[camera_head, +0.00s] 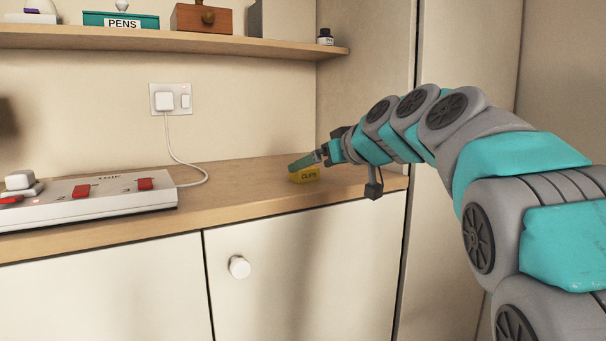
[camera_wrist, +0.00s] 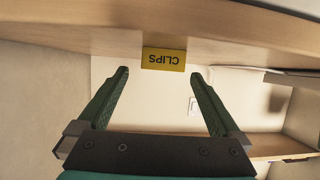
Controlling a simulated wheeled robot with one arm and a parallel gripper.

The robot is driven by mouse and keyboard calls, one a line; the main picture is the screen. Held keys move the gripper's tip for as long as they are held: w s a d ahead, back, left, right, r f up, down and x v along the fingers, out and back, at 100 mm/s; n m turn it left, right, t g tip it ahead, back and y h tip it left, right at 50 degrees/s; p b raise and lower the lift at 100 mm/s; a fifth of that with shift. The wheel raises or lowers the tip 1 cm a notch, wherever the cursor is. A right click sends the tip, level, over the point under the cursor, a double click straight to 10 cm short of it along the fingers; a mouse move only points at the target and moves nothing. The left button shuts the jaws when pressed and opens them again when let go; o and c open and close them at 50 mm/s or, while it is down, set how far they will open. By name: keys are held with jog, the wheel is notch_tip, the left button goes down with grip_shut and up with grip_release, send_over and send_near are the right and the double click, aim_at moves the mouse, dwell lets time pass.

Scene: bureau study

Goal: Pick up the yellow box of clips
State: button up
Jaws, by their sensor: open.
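The small yellow box of clips (camera_head: 306,175), with dark lettering reading CLIPS, sits on the wooden worktop near its right end. In the wrist view the box (camera_wrist: 163,59) appears upside down, just beyond the fingertips and between their lines. My gripper (camera_head: 297,164) reaches in from the right, at the box's top edge in the head view. In the wrist view my gripper (camera_wrist: 158,72) has its two green fingers spread wide with nothing between them. Whether a finger touches the box I cannot tell.
A white power strip (camera_head: 90,197) with red switches lies on the worktop (camera_head: 240,195) at left. Its white cable runs to a wall socket (camera_head: 171,99). A shelf (camera_head: 150,40) above holds a PENS box (camera_head: 121,21). A side wall stands close at right.

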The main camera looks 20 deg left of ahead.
jog(key=x, duration=0.4)
jog(key=shift+a+f+p, duration=0.15)
jog(key=shift+a+p, duration=0.15)
jog(key=shift+p, duration=0.05)
jog(key=shift+c, duration=0.2)
jog(key=c, duration=1.4)
